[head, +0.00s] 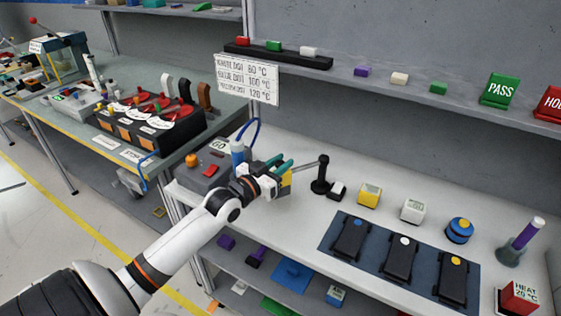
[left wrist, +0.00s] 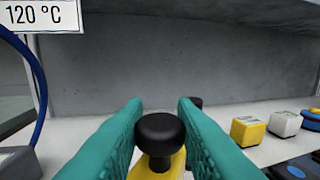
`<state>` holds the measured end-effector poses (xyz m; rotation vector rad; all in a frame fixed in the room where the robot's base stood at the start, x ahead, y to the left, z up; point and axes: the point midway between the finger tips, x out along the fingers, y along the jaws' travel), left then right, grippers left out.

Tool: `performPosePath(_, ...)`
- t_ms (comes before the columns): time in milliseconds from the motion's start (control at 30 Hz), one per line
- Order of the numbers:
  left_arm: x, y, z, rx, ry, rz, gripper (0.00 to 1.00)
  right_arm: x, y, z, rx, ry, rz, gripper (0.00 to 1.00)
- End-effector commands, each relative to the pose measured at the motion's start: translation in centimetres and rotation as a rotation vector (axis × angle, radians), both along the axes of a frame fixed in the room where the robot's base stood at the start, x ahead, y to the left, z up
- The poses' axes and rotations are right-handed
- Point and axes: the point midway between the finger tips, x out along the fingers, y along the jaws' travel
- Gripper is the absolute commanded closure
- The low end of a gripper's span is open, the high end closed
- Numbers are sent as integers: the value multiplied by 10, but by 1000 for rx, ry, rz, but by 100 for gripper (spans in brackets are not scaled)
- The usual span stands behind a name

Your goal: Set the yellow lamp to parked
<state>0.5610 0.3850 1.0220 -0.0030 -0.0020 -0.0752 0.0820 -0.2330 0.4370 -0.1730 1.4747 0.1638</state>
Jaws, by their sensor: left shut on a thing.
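The yellow lamp's head (head: 285,187) is at the end of a grey arm from a black post (head: 320,186) on the white bench. In the left wrist view a black knob (left wrist: 160,134) sits on a yellow part (left wrist: 154,170) between the teal fingers. My left gripper (head: 285,166) is shut on the lamp at this knob. The fingers and wrist partly hide the head in the head view. The post's top (left wrist: 195,103) shows behind the right finger. My right gripper is not in view.
A grey box with an orange button (head: 191,160) and a blue-white bottle (head: 237,153) stand left of the lamp. A black-and-white block (head: 338,191), a yellow cube (head: 369,194) and a white cube (head: 412,210) stand right. A blue mat (head: 340,254) bears black devices in front.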

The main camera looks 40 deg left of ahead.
Motion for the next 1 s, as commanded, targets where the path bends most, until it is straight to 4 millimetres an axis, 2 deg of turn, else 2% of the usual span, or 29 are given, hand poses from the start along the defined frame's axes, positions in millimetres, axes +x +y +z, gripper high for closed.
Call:
performPosePath(300,0,-1,-2,1,5,-2,100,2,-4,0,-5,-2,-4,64)
performPosePath(333,0,-1,-2,1,5,-2,74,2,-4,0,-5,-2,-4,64)
performPosePath(433,0,-1,-2,1,4,-2,57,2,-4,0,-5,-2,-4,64)
performPosePath(767,-2,-1,-2,1,3,-2,56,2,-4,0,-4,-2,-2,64)
performPosePath(867,-10,0,-3,1,4,-2,56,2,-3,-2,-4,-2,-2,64)
performPosePath(1000,-32,1,-4,3,6,-2,56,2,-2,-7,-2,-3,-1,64)
